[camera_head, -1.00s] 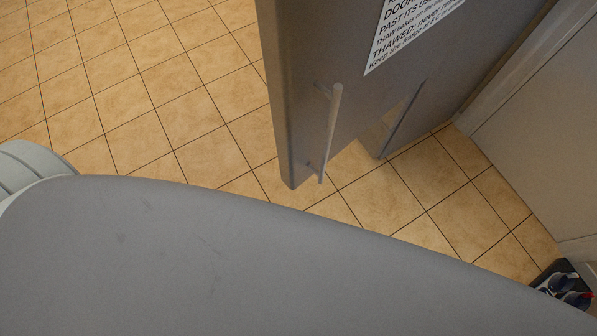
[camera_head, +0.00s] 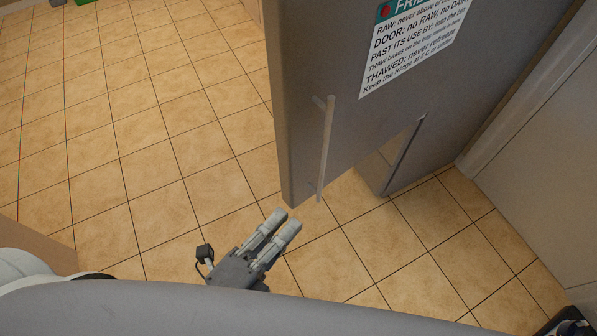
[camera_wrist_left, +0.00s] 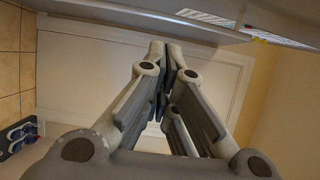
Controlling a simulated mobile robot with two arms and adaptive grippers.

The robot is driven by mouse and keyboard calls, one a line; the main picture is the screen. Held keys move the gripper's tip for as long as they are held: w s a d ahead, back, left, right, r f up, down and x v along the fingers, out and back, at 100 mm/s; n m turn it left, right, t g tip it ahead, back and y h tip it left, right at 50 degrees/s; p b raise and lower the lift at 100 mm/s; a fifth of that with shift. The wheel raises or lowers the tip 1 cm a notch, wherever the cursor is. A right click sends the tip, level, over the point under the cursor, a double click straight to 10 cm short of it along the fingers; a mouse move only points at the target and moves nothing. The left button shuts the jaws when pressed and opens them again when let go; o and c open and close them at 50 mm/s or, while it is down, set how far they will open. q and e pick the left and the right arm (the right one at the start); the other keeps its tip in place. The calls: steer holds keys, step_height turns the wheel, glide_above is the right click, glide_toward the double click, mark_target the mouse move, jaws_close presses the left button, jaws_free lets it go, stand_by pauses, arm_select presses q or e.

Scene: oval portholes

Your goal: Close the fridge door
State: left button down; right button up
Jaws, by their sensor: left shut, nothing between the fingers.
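The grey fridge door (camera_head: 375,60) stands open at the upper middle of the head view, its outer face with a vertical bar handle (camera_head: 325,150) and a white printed sign (camera_head: 415,45) towards me. My left gripper (camera_head: 285,220) is shut and empty, just below the door's lower near corner in the picture, apart from the handle. In the left wrist view its fingers (camera_wrist_left: 167,55) are together, with a grey edge and part of a sign (camera_wrist_left: 210,20) above. My right gripper is out of view.
Tiled floor (camera_head: 110,130) is open left of the door. A pale wall panel (camera_head: 540,170) stands at the right. A brown edge (camera_head: 35,240) is at the left. A dark tray with shoe-like items (camera_wrist_left: 20,135) shows in the left wrist view.

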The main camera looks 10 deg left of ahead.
arm_select(q)
steer(key=w+d+p, duration=0.1)
steer(key=w+p, duration=0.4)
steer(key=w, duration=0.6)
steer(key=shift+d, duration=0.35)
steer(key=shift+w+a, duration=0.1)
